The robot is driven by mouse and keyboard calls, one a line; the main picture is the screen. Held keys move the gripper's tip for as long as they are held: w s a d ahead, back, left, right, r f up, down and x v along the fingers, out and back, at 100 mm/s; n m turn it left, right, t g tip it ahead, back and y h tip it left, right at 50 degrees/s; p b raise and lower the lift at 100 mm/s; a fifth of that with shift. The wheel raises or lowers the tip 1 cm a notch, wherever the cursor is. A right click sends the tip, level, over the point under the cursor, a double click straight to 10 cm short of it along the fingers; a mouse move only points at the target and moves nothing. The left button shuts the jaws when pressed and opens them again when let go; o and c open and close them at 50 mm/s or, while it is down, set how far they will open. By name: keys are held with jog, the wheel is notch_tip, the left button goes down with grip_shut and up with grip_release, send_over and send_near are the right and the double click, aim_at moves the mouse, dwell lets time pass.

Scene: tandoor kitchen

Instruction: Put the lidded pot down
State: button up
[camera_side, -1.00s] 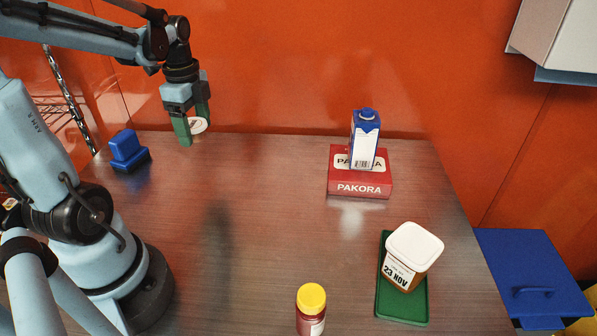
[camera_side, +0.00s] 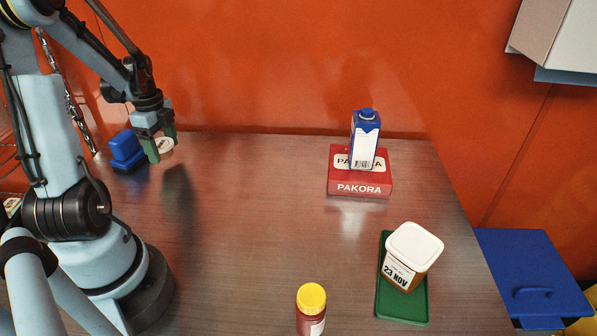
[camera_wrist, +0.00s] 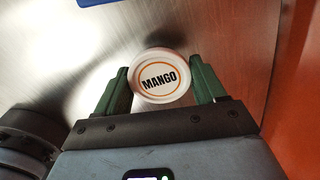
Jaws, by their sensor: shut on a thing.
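The lidded pot (camera_wrist: 161,76) has a round white lid marked MANGO with an orange ring. It sits between the two green fingers of my gripper (camera_wrist: 163,85) in the wrist view. In the side view my gripper (camera_side: 160,148) is at the far left of the table, pointing down, shut on the pot. Only the pale lid of the pot (camera_side: 165,144) shows there, partly behind a finger. A dark shadow lies on the table apart from the gripper. The pot's underside is hidden, so its exact height above the table cannot be told.
A blue block-like object (camera_side: 126,150) stands just left of my gripper. A red PAKORA box (camera_side: 360,188) with a blue-white carton (camera_side: 365,140), a dated tub (camera_side: 408,255) on a green tray (camera_side: 403,309), and a yellow-capped bottle (camera_side: 311,300) are farther right. The middle table (camera_side: 270,210) is clear.

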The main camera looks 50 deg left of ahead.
aim_at(162, 143)
jog(key=shift+f, duration=1.25)
jog(key=shift+f, duration=0.1)
jog(key=o, duration=1)
jog(key=shift+o, duration=0.2)
notch_tip(162, 143, up, 12)
jog(key=w+d+n+t, duration=0.2)
jog(key=w+d+n, duration=0.1)
jog(key=d, duration=0.7)
jog(key=w+d+r+n+t, duration=0.1)
jog(key=d+n, duration=0.3)
jog(key=d, duration=0.6)
jog(key=w+d+n+t, duration=0.4)
jog(key=d, duration=0.5)
jog(key=shift+w+d+r, duration=0.2)
jog(key=shift+w+d, duration=0.15)
jog(key=shift+d, duration=0.05)
